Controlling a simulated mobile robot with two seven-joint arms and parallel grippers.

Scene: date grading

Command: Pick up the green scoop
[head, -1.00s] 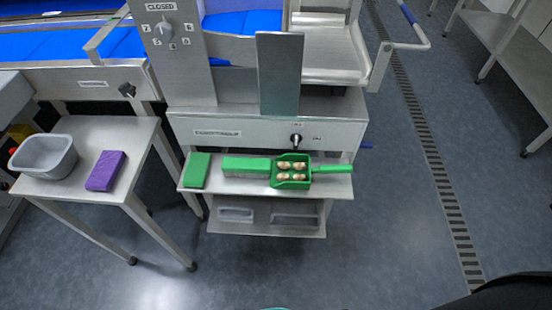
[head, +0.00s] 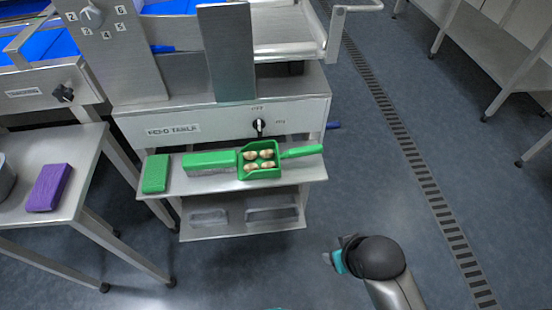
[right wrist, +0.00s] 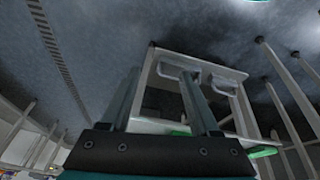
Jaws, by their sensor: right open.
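The green scoop (head: 303,151) lies on the steel shelf at the front of the machine in the head view. Its handle points right and its pan holds several brownish dates (head: 266,154). My right gripper (head: 333,259) is below and to the right of the scoop, over the floor, apart from it and empty. In the right wrist view the right gripper (right wrist: 160,76) has its fingers spread, with the shelf frame behind them. Green pieces show there at the shelf edge; I cannot tell which one is the scoop. My left gripper is not in view.
A long green block (head: 208,162) sits against the scoop's left side, with a green pad (head: 155,174) farther left. The steel shelf (head: 230,187) has a lower shelf beneath. A side table (head: 85,165) holds a purple block (head: 48,187).

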